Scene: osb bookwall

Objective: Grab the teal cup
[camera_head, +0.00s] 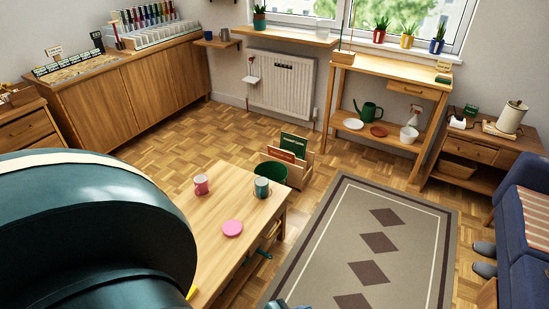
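The teal cup (262,187) stands upright near the far right corner of the low wooden table (200,262). A pink cup (201,184) stands to its left near the table's far edge. A flat pink round item (232,228) lies nearer, between the two cups from left to right. A large dark teal link of my arm fills the lower left and hides the near left part of the table. Neither of my grippers can be made out in this view. Nothing touches the teal cup.
A green bin (272,172) and a wooden box with folders (299,172) stand on the floor just behind the table. A patterned rug (415,225) lies to its right, with a blue sofa (522,265) beyond. The parquet behind the table is mostly clear.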

